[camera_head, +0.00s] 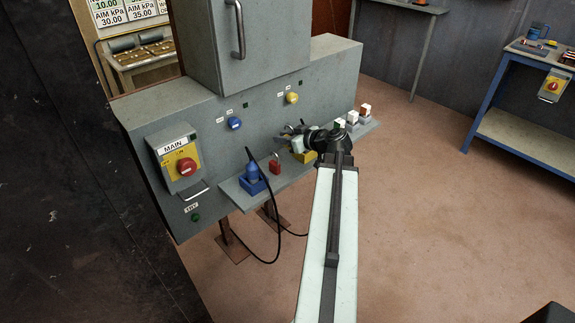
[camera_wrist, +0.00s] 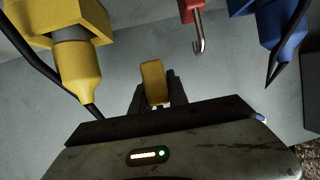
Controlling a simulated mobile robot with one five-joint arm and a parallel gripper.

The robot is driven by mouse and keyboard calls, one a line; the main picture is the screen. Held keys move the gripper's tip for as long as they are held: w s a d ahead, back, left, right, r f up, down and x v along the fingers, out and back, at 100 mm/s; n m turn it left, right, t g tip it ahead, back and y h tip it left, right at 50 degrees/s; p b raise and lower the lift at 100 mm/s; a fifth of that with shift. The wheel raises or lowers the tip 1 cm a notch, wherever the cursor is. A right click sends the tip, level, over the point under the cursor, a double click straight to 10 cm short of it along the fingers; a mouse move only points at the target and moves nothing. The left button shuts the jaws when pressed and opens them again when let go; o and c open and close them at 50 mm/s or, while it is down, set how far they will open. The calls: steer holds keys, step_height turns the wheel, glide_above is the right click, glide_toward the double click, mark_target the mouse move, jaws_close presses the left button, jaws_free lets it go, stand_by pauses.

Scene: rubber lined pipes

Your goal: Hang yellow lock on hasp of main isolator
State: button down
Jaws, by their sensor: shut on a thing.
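The yellow lock (camera_wrist: 152,80) is a small yellow block between the dark fingers of my gripper (camera_wrist: 154,98) in the wrist view. The gripper is shut on it. The lock's shackle does not show clearly. In the head view my gripper (camera_head: 298,138) is over the grey shelf, and I cannot make out the lock there. The main isolator (camera_head: 181,162) is a grey box with a yellow plate and red knob, at the left of the grey cabinet. A pale metal bar, seemingly its hasp (camera_head: 195,192), sticks out below the knob, well left of the gripper.
On the shelf (camera_head: 228,187) stand a blue plug in its holder (camera_head: 252,182), a red lock (camera_head: 275,166) and a yellow holder (camera_head: 306,157). The red lock's hook (camera_wrist: 197,42) shows near the gripper. A black cable hangs before the cabinet.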

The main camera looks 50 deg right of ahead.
mark_target(283, 163)
steer(key=shift+f+b, duration=3.8)
steer(key=shift+f, duration=0.65)
steer(key=c, duration=1.3)
jaws_free()
steer(key=shift+r, duration=0.15)
